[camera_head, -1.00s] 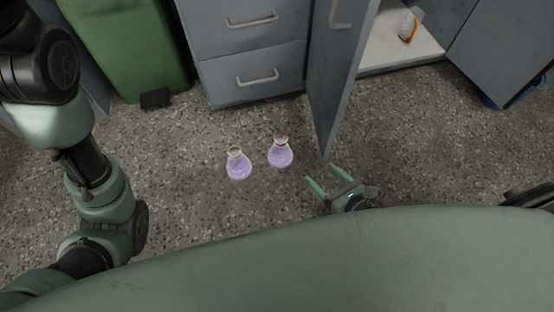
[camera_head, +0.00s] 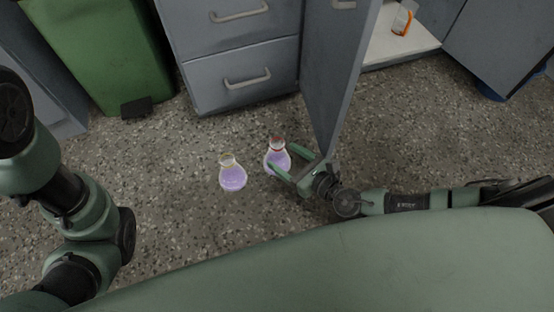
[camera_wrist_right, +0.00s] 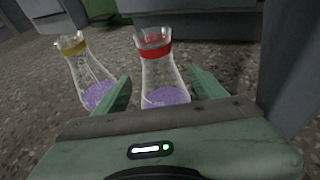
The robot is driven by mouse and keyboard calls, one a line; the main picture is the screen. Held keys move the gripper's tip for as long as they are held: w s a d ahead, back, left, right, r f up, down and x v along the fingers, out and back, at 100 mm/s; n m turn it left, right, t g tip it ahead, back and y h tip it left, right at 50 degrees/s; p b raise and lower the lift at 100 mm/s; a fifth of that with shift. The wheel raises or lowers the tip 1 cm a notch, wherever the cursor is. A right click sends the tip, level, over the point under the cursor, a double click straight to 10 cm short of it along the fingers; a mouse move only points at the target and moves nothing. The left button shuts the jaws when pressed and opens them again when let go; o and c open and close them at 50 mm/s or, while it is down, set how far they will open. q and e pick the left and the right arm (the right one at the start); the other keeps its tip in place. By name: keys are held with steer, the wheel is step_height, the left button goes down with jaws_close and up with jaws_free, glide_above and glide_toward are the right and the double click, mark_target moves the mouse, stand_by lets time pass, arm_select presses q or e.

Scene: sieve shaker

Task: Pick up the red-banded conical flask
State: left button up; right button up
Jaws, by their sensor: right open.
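The red-banded conical flask (camera_head: 277,157) stands upright on the speckled floor, with purple liquid in it. My right gripper (camera_head: 285,160) is open, its two green fingers reaching toward this flask. In the right wrist view the red-banded flask (camera_wrist_right: 160,70) rises between the open fingers (camera_wrist_right: 160,92); its base is hidden behind the gripper body. I cannot tell whether the fingers touch it. A yellow-banded flask (camera_head: 232,175) with purple liquid stands just to its left, and also shows in the right wrist view (camera_wrist_right: 88,72). My left gripper is not in view.
An open grey cabinet door (camera_head: 335,75) stands close beside my right gripper. Grey drawers (camera_head: 240,80) and a green bin (camera_head: 95,55) are behind. An orange-and-white item (camera_head: 403,19) sits inside the cabinet. Floor left of the flasks is clear.

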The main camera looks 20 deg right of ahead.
mark_target(272, 148)
steer(key=shift+w+a, duration=0.2)
steer(key=shift+w, duration=0.3)
steer(key=b+x, duration=0.2)
steer(key=x, duration=0.3)
steer(key=shift+b, duration=0.3)
steer(key=shift+w+a, duration=0.2)
steer(key=shift+w, duration=0.2)
steer(key=c, duration=1.5)
jaws_close()
steer(key=shift+r, duration=0.15)
